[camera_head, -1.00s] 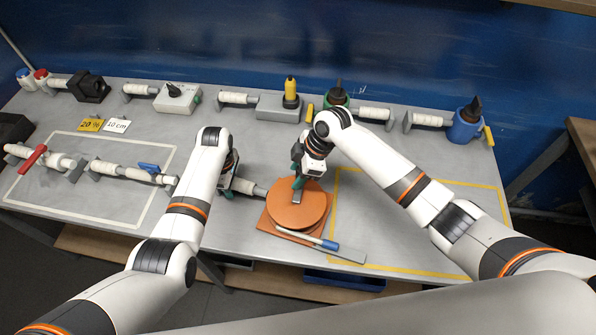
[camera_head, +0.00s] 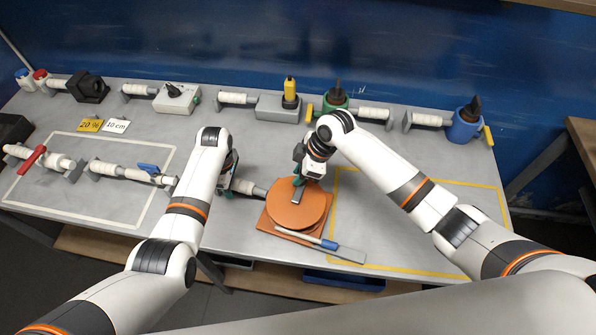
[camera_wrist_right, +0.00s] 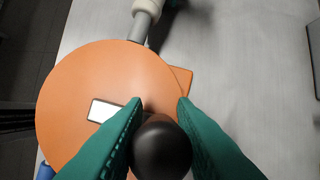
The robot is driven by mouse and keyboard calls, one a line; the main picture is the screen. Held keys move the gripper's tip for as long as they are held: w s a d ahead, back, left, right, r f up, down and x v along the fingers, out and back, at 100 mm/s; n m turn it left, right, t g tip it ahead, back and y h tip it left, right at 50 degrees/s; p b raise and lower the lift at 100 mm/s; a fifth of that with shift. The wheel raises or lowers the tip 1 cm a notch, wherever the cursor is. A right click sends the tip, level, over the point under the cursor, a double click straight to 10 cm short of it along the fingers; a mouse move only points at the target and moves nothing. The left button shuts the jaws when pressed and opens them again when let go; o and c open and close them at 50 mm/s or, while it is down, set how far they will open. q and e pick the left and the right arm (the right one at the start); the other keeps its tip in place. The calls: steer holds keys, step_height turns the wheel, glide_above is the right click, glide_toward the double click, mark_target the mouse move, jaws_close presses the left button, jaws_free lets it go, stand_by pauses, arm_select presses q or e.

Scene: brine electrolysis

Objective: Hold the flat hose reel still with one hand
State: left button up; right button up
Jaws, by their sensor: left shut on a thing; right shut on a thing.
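The flat hose reel is an orange disc (camera_head: 299,212) on a square orange base plate, with a short pale grey bar on top. It fills the left of the right wrist view (camera_wrist_right: 75,110). My right gripper (camera_head: 300,181) is at the disc's far edge. In the right wrist view its green fingers (camera_wrist_right: 158,125) are shut on a round black knob (camera_wrist_right: 162,150) over the disc. My left gripper (camera_head: 225,186) is left of the reel, shut at a white-sleeved fitting (camera_head: 243,187) beside the reel. Its fingertips are largely hidden by my left arm.
A yellow-outlined area (camera_head: 400,230) is to the right. Fittings and switches line the back, including a grey box (camera_head: 177,98) and a blue socket (camera_head: 466,127).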

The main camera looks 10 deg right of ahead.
arm_select(q)
steer(key=shift+r, duration=0.1)
arm_select(e)
steer(key=shift+s+d+m+t+h, duration=0.15)
steer(key=shift+s+d+m+t, duration=0.15)
steer(key=shift+m, duration=0.65)
steer(key=shift+s+d+m+t+h, duration=0.1)
steer(key=shift+s+d+m+t, duration=0.3)
steer(key=shift+m, duration=0.5)
steer(key=shift+s+d+m+t+h, duration=0.15)
steer(key=shift+d+m, duration=0.25)
steer(key=shift+m, duration=0.55)
steer(key=o, duration=1)
steer(key=v, duration=1.2)
arm_select(q)
steer(key=o, duration=1.2)
